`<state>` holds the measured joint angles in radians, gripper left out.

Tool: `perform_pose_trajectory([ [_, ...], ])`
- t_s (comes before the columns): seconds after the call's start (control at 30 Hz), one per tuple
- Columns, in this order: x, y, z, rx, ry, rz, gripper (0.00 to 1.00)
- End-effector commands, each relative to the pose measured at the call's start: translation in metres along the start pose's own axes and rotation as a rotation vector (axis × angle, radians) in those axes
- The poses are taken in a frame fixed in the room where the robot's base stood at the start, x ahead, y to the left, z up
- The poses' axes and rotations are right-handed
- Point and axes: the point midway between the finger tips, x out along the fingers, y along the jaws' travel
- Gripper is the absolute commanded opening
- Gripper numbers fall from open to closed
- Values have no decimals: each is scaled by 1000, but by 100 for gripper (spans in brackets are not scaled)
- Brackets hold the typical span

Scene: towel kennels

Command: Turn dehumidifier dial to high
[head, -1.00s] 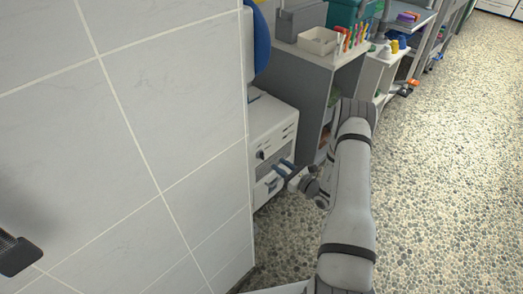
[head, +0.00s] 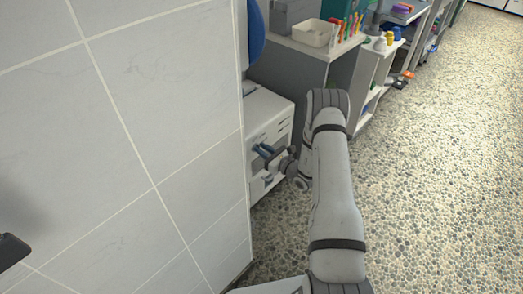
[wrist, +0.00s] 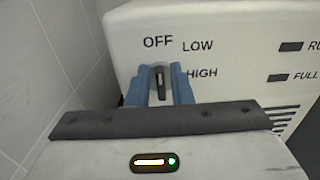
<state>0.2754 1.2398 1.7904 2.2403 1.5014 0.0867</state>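The white dehumidifier (head: 268,112) stands beside the tiled wall, and its front panel (wrist: 225,55) fills the upper wrist view. The panel reads OFF, LOW and HIGH around a dark dial (wrist: 160,83) with a pale pointer line. The pointer stands nearly upright, towards OFF. My gripper's blue fingers (wrist: 160,72) are on either side of the dial, with narrow gaps showing; contact cannot be made out. In the head view my gripper (head: 265,153) is at the dehumidifier's front and hides the dial.
The tiled wall (head: 150,120) is close on the left of the dehumidifier. A grey shelf unit (head: 310,70) with a bin and coloured pens stands behind it. The pebbled floor (head: 430,180) on the right is clear.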

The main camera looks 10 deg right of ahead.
Motion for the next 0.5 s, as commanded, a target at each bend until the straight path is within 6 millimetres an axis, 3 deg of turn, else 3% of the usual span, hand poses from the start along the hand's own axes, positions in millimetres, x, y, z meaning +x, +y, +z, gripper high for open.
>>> perform_pose_trajectory([
  [0.23, 0, 0, 0, 0, 0, 1, 0],
  [0.37, 0, 1, 0, 0, 0, 1, 0],
  [0.4, 6, 9, 0, 1, 1, 10, 0],
  [0.5, 2, 4, 0, 3, 0, 5, 0],
])
